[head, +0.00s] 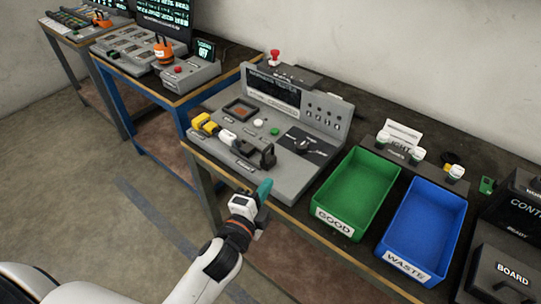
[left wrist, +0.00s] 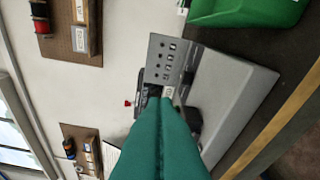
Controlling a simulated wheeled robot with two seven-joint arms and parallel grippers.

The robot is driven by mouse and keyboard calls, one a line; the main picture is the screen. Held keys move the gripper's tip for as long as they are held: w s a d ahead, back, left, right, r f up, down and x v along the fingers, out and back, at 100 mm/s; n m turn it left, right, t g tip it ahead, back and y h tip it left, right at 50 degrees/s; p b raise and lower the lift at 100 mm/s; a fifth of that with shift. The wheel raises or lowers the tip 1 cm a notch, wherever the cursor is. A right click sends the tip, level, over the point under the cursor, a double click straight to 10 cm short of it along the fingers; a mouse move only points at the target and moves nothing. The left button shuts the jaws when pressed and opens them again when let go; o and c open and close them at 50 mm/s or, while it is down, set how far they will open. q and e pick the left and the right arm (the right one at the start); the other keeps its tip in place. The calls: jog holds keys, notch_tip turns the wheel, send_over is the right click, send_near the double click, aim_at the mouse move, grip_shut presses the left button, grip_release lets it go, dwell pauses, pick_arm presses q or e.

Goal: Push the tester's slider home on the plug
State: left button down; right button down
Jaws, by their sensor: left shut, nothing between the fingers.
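The grey tester (head: 318,122) stands on the dark table, with an upright panel at its back. On its front left, a yellow piece (head: 206,124), a white piece (head: 228,137) and a dark grey block (head: 262,154) that looks like the slider sit in a row. I cannot tell which piece is the plug or how closely the slider meets it. My left gripper (head: 265,187) has teal fingers, shut and empty, just in front of the tester near its slider end. In the left wrist view the fingers (left wrist: 167,105) hide part of the tester (left wrist: 235,95). My right gripper is out of view.
A green GOOD bin (head: 341,222) and a blue WASTE bin (head: 405,262) stand right of the tester. Black boxes (head: 500,272) are at the far right. Another bench (head: 150,92) stands at left. The floor in front is clear.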

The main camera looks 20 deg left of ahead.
aim_at(268, 156)
pick_arm(q)
jog(key=w, duration=0.3)
jog(key=w+p, duration=0.1)
jog(key=w, duration=0.2)
jog(key=w+d+p, duration=0.1)
jog(key=w, duration=0.2)
jog(key=shift+w+f, duration=0.1)
jog(key=w+a, duration=0.1)
jog(key=a+p, duration=0.1)
jog(key=shift+w+a+f, duration=0.3)
jog(key=shift+w+f, duration=0.05)
jog(key=shift+w+a+f, duration=0.1)
jog(key=shift+a+f, duration=0.1)
jog(key=shift+a, duration=0.4)
jog(key=a, duration=0.2)
jog(key=w+a, duration=0.1)
jog(key=a, duration=0.1)
jog(key=w+a, duration=0.1)
jog(key=a, duration=0.1)
jog(key=shift+w+a+p, duration=0.1)
jog(key=shift+w+p, duration=0.05)
jog(key=shift+p, duration=0.25)
